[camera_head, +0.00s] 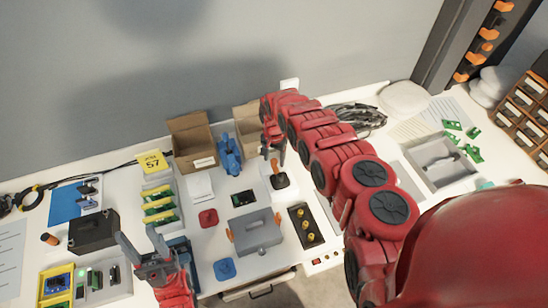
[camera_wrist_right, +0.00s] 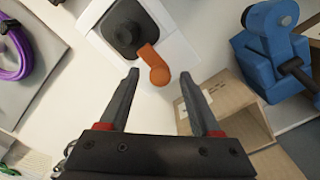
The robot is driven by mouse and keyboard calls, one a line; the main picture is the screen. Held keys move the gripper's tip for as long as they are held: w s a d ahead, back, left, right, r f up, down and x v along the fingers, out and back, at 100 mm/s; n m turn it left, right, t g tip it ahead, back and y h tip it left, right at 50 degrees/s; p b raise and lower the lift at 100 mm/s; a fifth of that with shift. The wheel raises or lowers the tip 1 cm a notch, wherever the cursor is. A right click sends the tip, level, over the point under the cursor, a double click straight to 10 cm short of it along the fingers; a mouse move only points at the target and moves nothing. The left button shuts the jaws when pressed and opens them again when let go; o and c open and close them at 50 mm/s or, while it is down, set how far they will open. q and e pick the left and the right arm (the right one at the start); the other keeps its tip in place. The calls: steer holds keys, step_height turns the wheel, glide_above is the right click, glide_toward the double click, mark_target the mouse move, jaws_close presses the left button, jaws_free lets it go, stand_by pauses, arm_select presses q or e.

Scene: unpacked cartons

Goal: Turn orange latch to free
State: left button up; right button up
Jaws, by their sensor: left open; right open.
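An orange latch lever (camera_wrist_right: 154,65) sticks out from a black knob (camera_wrist_right: 128,30) on a white plate in the right wrist view. In the head view the orange lever (camera_head: 275,167) shows small above its black base (camera_head: 280,181). My right gripper (camera_wrist_right: 159,74) is open, with its fingertips either side of the lever's rounded end in the picture; contact cannot be told. In the head view my right gripper (camera_head: 272,154) is just behind the lever. My left gripper (camera_head: 137,236) is open and empty at the table's front left.
A blue vise-like device (camera_head: 229,155) and open cardboard boxes (camera_head: 190,140) stand close to the right gripper. A grey case (camera_head: 255,232) with orange side tabs and a black tray (camera_head: 305,225) lie in front. A grey bin (camera_head: 440,162) is at right.

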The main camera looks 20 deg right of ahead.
jaws_close()
steer(key=shift+f+n, duration=0.1)
steer(key=shift+n, duration=0.2)
steer(key=n+b, duration=0.2)
steer(key=n, duration=0.2)
steer(key=n+b, duration=0.1)
steer(key=n, duration=0.3)
steer(key=shift+b, duration=0.35)
steer(key=n+b, duration=0.1)
steer(key=n, duration=0.3)
steer(key=shift+n, duration=0.3)
steer(key=n, duration=0.4)
steer(key=shift+n+b, duration=0.3)
